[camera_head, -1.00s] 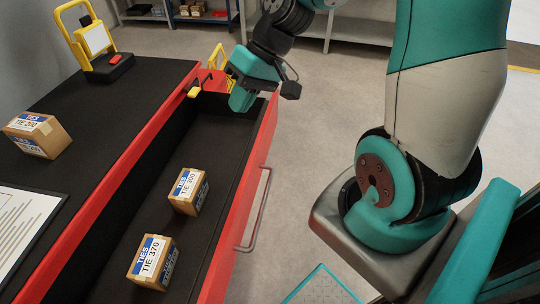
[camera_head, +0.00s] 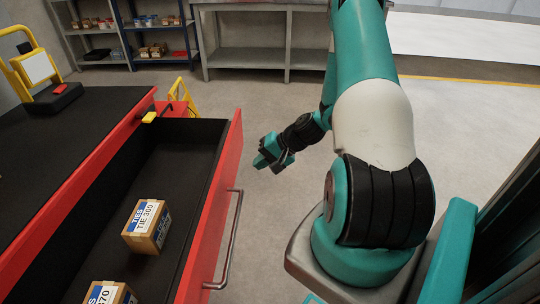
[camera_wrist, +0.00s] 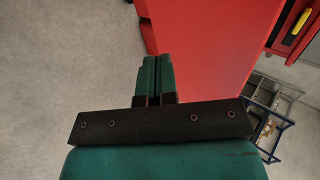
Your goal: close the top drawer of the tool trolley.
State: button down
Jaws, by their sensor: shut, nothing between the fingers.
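The tool trolley (camera_head: 104,98) is red with a black top, at the left of the head view. Its top drawer (camera_head: 184,155) stands pulled out, with a red front and a grey bar handle (camera_head: 232,235). Two boxes lie in the drawer: a box marked TIE 300 (camera_head: 146,226) and a box marked 370 (camera_head: 108,293), cut by the frame edge. My gripper (camera_head: 262,163) is outside the drawer, to the right of its front and apart from it in the head view. In the wrist view my gripper (camera_wrist: 155,75) is shut and empty, with a red panel (camera_wrist: 200,60) beyond its fingers.
A yellow-framed device (camera_head: 40,75) stands on the trolley top. A grey workbench (camera_head: 265,40) and shelves with small boxes (camera_head: 155,45) stand at the back. The floor (camera_head: 280,200) right of the drawer is clear.

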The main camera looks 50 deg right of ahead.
aim_at(233, 171)
jog(key=w+a, duration=0.1)
jog(key=w+a+f, duration=0.1)
jog(key=w, duration=0.1)
jog(key=w+a+f, duration=0.1)
jog(key=shift+w+a, duration=0.25)
jog(key=shift+w, duration=0.15)
